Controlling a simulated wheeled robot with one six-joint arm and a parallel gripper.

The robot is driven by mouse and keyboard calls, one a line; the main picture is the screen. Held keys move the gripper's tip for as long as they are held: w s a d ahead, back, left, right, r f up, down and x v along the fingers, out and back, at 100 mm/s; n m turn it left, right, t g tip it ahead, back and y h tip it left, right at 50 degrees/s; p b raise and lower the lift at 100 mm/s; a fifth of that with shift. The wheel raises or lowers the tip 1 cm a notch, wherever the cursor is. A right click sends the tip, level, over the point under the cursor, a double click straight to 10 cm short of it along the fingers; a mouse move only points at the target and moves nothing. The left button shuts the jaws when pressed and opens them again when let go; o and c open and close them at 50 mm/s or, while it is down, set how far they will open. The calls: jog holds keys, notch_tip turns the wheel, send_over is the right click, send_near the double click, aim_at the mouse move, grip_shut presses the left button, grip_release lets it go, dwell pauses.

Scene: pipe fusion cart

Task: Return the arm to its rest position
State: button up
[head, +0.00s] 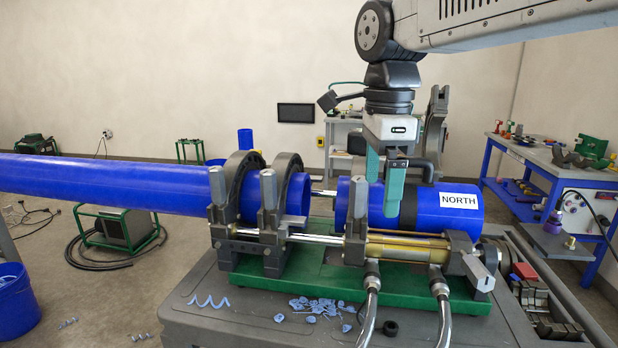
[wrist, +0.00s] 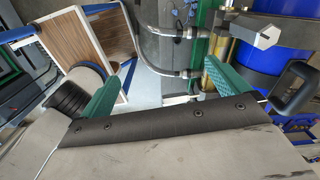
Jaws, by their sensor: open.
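My gripper (head: 384,182) hangs from my arm at the right of the head view, fingers pointing down, over the short blue pipe marked NORTH (head: 450,212). Its green fingers overlap the pipe's top in the picture; I cannot tell whether they touch it. In the wrist view, my gripper (wrist: 168,78) has its fingers wide apart with nothing between them. My arm reaches in from the upper right.
The fusion machine (head: 400,247) stands on a grey cart (head: 262,322) with blue shavings. Two upright clamps (head: 242,180) hold the long blue pipe (head: 110,182). A raised clamp half (head: 437,115) stands close behind my gripper. A workbench (head: 560,165) is at the right.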

jog(key=s+d+f+n, duration=0.7)
jog(key=s+n, duration=0.2)
jog(key=s, duration=0.1)
jog(key=s+d+f+n+t, duration=0.1)
jog(key=s+d+f+n, duration=0.5)
jog(key=s+d+n, duration=0.2)
jog(key=shift+s+d+f+n, duration=0.25)
jog(key=shift+s+f+n, duration=0.15)
jog(key=shift+s, duration=1)
